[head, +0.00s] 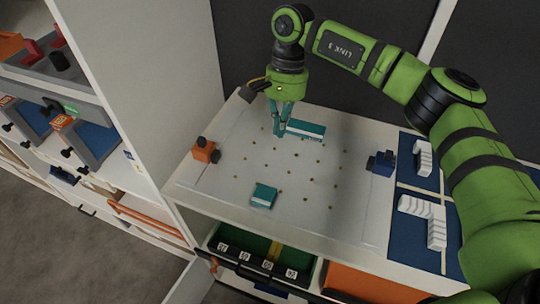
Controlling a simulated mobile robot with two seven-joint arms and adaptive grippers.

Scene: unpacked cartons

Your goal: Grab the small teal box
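A small teal box (263,196) lies on the front part of the white perforated tabletop (225,192), with a pale edge showing. A longer teal box (306,129) lies farther back on the same top. My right gripper (279,132) points down at the back of the tabletop, just left of the longer teal box and well behind the small one. Its teal fingers look close together at the tips, but the gap between them is unclear. I cannot tell whether it touches the longer box. My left gripper is out of view.
An orange block (204,151) stands at the left of the tabletop and a dark blue block (381,163) at the right. White ribbed pieces (424,208) lie on blue panels beyond it. A drawer (262,262) is open below the front edge. The tabletop around the small box is clear.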

